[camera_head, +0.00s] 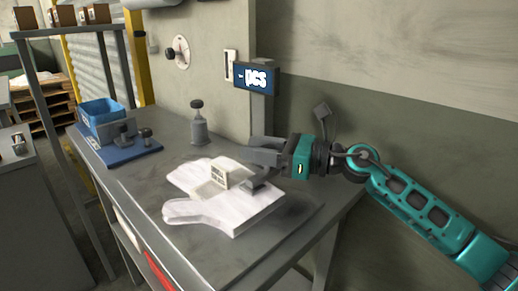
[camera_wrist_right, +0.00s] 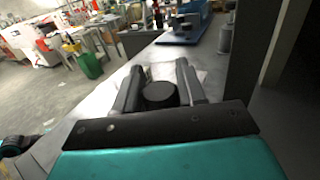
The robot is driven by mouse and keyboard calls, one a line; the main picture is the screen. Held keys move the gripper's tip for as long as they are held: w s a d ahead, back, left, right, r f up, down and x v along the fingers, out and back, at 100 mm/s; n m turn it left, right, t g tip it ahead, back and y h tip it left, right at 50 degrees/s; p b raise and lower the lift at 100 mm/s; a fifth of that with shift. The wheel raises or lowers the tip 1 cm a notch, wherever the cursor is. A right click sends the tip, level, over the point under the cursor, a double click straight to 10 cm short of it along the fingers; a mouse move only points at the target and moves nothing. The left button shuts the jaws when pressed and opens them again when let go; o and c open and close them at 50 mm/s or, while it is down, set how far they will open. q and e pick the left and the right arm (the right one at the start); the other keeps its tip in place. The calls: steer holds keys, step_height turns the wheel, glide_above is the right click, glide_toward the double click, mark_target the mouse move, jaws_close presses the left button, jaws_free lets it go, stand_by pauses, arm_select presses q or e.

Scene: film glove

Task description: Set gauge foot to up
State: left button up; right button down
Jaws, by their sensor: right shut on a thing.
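My right gripper (camera_head: 256,168) is low over the white glove (camera_head: 195,212) on the grey bench. In the right wrist view, a dark round-topped part (camera_wrist_right: 160,95) sits between its two fingers (camera_wrist_right: 160,82), and the gripper is shut on it. I cannot tell whether this part is the gauge foot; in the head view the fingers hide it. A small pale framed block (camera_head: 220,174) stands on the glove just left of the fingers. A grey post with a black knob (camera_head: 197,122) stands upright farther back, apart from the gripper. My left gripper is not in view.
A blue bin (camera_head: 101,113) and dark fixtures stand on a blue board (camera_head: 120,154) at the bench's back left. A blue display (camera_head: 256,78) on a post is behind my gripper. The bench front (camera_head: 150,237) is clear, as is the part between board and glove.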

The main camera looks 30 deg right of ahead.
step_height(320, 180, up, 6)
steer(key=p, duration=0.4)
steer(key=shift+r, duration=0.2)
step_height(320, 180, up, 2)
steer(key=shift+r+p, duration=0.1)
steer(key=shift+p, duration=0.75)
steer(key=c, duration=0.7)
jaws_free()
steer(key=shift+c, duration=0.2)
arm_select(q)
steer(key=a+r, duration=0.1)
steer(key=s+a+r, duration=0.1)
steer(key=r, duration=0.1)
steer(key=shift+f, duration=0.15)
arm_select(e)
steer(key=shift+d, duration=0.1)
